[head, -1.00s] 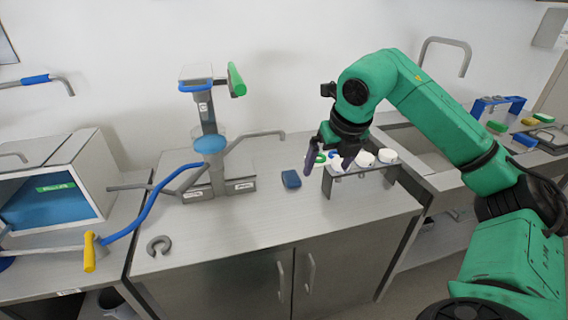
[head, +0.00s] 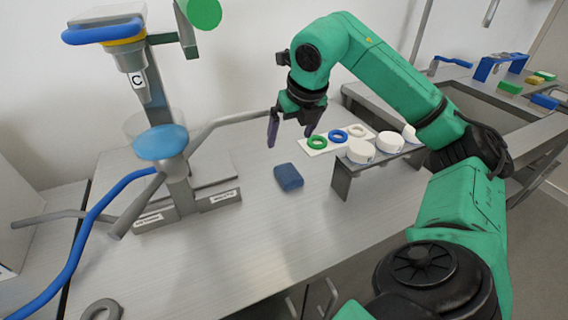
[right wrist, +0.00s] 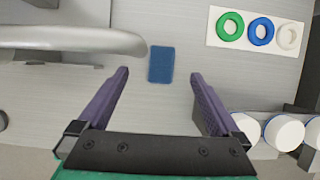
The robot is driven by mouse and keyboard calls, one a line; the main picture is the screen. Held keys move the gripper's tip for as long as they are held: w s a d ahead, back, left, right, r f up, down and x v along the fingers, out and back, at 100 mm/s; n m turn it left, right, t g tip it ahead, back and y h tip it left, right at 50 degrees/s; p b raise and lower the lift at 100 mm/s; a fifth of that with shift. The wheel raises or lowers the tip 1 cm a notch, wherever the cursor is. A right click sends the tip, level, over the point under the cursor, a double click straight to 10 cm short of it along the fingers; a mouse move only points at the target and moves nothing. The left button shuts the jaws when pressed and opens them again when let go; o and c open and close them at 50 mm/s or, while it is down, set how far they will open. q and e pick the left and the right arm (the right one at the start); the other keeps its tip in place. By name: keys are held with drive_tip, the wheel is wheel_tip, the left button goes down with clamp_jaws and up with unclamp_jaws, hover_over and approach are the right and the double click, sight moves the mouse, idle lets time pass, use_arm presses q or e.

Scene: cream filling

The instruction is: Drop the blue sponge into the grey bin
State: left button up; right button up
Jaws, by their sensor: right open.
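The blue sponge (head: 288,178) lies flat on the steel counter, right of the filling machine. My right gripper (head: 291,136) is open and empty. It hangs above the counter, near the sponge and apart from it. In the right wrist view the sponge (right wrist: 161,64) shows ahead of and between the two purple fingers (right wrist: 160,92), with nothing between them. My left gripper is not in view. I see no grey bin in the current views.
The filling machine (head: 175,185) with its spout pipe stands left of the sponge. A white board (head: 338,139) with green, blue and white rings lies behind it. A small metal stand (head: 375,162) with white-topped jars is to the right. Bare counter (head: 250,235) lies in front.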

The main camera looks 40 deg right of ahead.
sight(284, 166)
drive_tip(key=x, duration=1.4)
drive_tip(key=shift+s+d+f, duration=0.1)
drive_tip(key=shift+s+d, duration=0.1)
drive_tip(key=shift+s, duration=0.15)
drive_tip(key=c, duration=1.3)
